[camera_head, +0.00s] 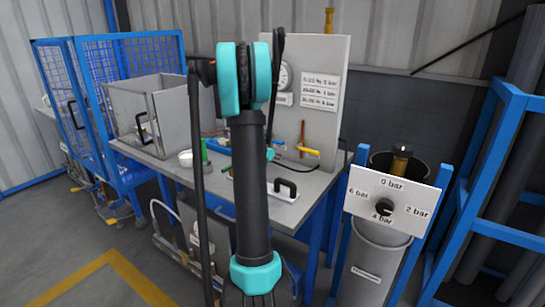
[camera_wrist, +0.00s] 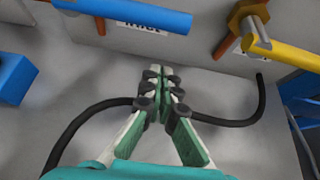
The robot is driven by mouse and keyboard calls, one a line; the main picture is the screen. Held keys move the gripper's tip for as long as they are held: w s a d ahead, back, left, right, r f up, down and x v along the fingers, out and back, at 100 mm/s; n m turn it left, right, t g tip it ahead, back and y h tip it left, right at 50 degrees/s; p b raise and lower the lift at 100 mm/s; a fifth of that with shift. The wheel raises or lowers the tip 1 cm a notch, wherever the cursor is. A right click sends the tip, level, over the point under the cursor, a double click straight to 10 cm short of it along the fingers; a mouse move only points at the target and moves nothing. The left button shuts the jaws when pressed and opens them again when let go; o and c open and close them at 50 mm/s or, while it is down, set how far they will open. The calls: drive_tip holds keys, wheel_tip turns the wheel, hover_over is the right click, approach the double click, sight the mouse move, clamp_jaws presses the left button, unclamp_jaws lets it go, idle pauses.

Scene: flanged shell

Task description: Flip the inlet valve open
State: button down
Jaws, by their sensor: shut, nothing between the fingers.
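In the wrist view a blue lever handle (camera_wrist: 135,14) reaches in from the top left, beside a partly hidden label (camera_wrist: 139,28) too cut off to read with certainty. A yellow lever handle (camera_wrist: 285,57) on a brass-coloured fitting (camera_wrist: 245,22) is at the top right. It also shows in the head view as a yellow handle (camera_head: 308,151) on a copper pipe. I cannot tell for certain which is the inlet valve. My gripper (camera_wrist: 160,72) is shut and empty, its fingertips below and between the two handles, apart from both. In the head view my arm hides it.
A black hose (camera_wrist: 100,112) passes behind my fingers. A blue block (camera_wrist: 12,78) is at the left. In the head view a grey panel (camera_head: 335,70) with a gauge stands on the bench. A black-handled plate (camera_head: 286,189) lies in front, and a pressure dial board (camera_head: 365,205) stands right.

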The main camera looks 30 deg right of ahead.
drive_tip(key=shift+w+d+r, duration=0.1)
drive_tip(key=shift+d+r, duration=0.05)
drive_tip(key=shift+r, duration=0.85)
drive_tip(key=shift+d+r, duration=0.15)
drive_tip(key=shift+r, duration=0.85)
drive_tip(key=shift+r, duration=0.1)
drive_tip(key=shift+r+n, duration=0.2)
drive_tip(key=shift+n, duration=0.1)
drive_tip(key=shift+r, duration=0.1)
drive_tip(key=w+a+r+n+g+h, duration=0.2)
drive_tip(key=w+a+r+n+g, duration=0.1)
drive_tip(key=w+r, duration=0.4)
drive_tip(key=shift+w+r, duration=0.3)
drive_tip(key=shift+r, duration=0.8)
